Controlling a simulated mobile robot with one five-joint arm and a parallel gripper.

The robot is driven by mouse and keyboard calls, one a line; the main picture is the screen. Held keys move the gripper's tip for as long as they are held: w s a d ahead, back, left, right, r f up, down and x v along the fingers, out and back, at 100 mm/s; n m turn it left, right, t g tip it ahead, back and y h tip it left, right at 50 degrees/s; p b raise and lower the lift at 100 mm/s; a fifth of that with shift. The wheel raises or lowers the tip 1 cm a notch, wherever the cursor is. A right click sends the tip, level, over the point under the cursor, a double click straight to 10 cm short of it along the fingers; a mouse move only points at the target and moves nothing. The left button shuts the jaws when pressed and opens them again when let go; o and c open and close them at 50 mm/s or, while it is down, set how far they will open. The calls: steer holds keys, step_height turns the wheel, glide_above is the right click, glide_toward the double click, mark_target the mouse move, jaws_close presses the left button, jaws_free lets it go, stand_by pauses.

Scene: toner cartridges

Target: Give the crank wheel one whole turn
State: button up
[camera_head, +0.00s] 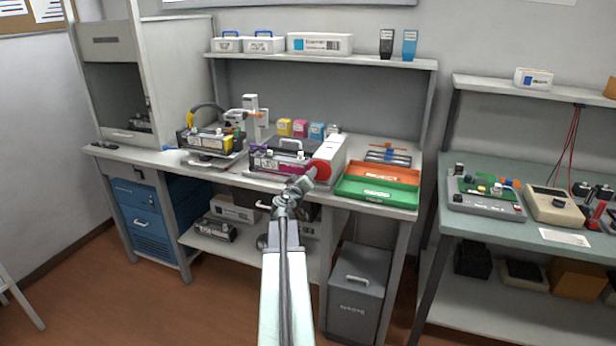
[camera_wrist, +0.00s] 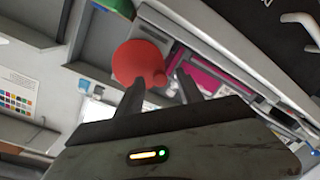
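The crank wheel (camera_head: 321,169) is a red disc at the right end of the test stand holding a magenta toner cartridge (camera_head: 278,162). In the wrist view the red wheel (camera_wrist: 136,60) is at the upper left, with a small red knob (camera_wrist: 160,79) on its near right edge. My gripper (camera_head: 309,178) is at the wheel's lower left in the head view. In the wrist view my gripper (camera_wrist: 160,82) has its two dark fingers apart, with the knob seen between their tips. Contact with the knob cannot be told. The magenta cartridge (camera_wrist: 200,78) also shows beyond the right finger.
An orange tray (camera_head: 378,173) and a green tray (camera_head: 375,191) sit just right of the wheel. A second stand with a cartridge (camera_head: 212,140) is to the left. A grey waste bin (camera_head: 357,290) stands below the bench (camera_head: 230,183). A shelf (camera_head: 330,61) runs behind.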

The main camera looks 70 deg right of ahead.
steer(key=s+a, duration=0.1)
steer(key=a, duration=0.6)
steer(key=shift+a+r+p, duration=0.3)
steer(key=shift+a+r, duration=0.05)
